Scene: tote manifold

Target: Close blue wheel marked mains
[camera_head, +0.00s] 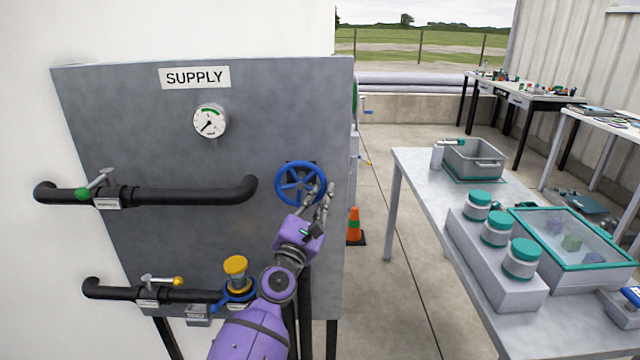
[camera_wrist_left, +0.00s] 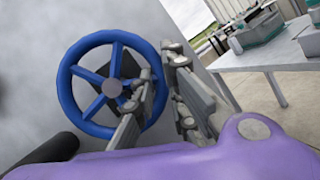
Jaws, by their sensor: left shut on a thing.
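The blue wheel (camera_head: 290,184) with spokes is mounted on the right part of the grey supply panel; it fills the left-centre of the left wrist view (camera_wrist_left: 83,50). My left gripper (camera_head: 319,190) is at the wheel's right rim, with one finger inside the rim over the spokes and the other outside it. In the left wrist view the gripper (camera_wrist_left: 160,78) is shut on that rim. The fingers hide part of the lower right rim. No mains marking is readable on the wheel. My right gripper is not in view.
The grey panel (camera_head: 120,120) carries a SUPPLY sign (camera_head: 195,77), a gauge (camera_head: 210,121), a green-handled valve (camera_head: 95,184) and a yellow knob (camera_head: 236,268) below. Right of it are a traffic cone (camera_head: 355,225) and a table (camera_head: 420,172) with teal-lidded jars and bins. Open floor lies between.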

